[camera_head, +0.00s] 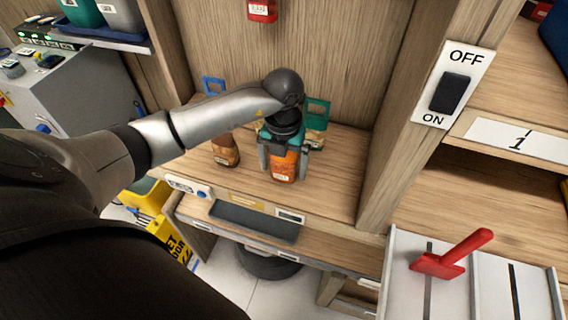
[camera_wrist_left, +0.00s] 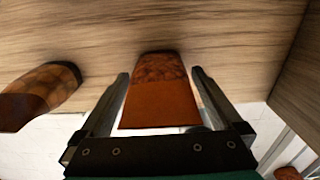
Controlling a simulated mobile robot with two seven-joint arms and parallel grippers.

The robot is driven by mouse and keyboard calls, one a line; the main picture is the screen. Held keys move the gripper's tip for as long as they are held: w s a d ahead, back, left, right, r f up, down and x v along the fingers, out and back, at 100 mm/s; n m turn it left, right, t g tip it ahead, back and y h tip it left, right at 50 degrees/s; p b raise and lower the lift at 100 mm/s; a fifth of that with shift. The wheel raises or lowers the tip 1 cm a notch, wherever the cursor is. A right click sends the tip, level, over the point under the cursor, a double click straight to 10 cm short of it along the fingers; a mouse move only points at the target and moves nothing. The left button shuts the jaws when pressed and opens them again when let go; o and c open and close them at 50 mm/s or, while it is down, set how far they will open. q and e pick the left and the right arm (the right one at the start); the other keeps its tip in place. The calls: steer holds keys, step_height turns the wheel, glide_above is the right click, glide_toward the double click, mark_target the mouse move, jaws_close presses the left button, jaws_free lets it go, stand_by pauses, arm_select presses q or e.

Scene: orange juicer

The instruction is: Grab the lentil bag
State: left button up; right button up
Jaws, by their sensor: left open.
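An orange bag with a brown, grainy upper part, apparently the lentil bag (camera_head: 284,169), stands on the wooden shelf; its label is too small to read. It also shows in the left wrist view (camera_wrist_left: 160,100). My left gripper (camera_head: 283,158) is over it, with one finger on each side of the bag. In the left wrist view the gripper (camera_wrist_left: 159,74) is open, with gaps between the fingers and the bag. The gripper and wrist hide the bag's top in the head view. My right gripper is not in view.
A green-framed item (camera_head: 318,113) is just behind my gripper. A wooden post (camera_head: 408,130) bounds the shelf on the right.

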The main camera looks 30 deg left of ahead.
arm_select(q)
steer(key=shift+c, duration=0.2)
steer(key=c, duration=1.2)
steer(key=shift+r, duration=0.1)
steer(key=shift+c, duration=0.4)
steer(key=shift+r, duration=0.1)
